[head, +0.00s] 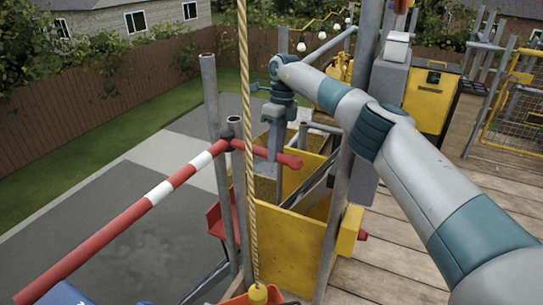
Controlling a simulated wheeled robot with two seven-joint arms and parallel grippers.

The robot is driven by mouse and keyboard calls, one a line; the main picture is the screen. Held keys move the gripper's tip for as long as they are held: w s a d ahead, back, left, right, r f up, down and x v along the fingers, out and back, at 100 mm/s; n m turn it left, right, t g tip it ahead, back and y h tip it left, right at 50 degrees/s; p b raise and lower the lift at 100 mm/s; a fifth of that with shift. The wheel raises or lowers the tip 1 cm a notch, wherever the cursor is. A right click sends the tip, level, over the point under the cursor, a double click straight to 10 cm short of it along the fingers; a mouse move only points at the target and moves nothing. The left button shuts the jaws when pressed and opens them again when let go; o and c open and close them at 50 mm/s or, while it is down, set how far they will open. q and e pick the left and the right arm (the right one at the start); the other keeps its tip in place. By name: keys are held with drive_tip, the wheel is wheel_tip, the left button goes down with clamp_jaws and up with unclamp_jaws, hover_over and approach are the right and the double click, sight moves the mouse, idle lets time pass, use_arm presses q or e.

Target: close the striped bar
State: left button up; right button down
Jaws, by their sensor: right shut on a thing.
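The striped bar (158,193) is red with white bands. It runs from the lower left corner up to a red end right of the upright grey posts, passing a dark coupling on the shorter post (235,135). My left gripper is not in view.
A rope (244,110) hangs in front of the posts, with a yellow fitting at its foot. A yellow gate-like panel (287,250) stands below my right arm. Wooden decking (400,265) lies at right; grey paving is far below at left.

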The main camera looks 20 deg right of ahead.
drive_tip(key=shift+w+d+r+n, duration=0.15)
drive_tip(key=shift+w+d+n, duration=0.25)
drive_tip(key=shift+w+n, duration=0.1)
drive_tip(key=c, duration=1.6)
unclamp_jaws()
drive_tip(key=shift+d, duration=0.1)
drive_tip(key=shift+o, duration=0.6)
drive_tip(key=shift+w, duration=0.1)
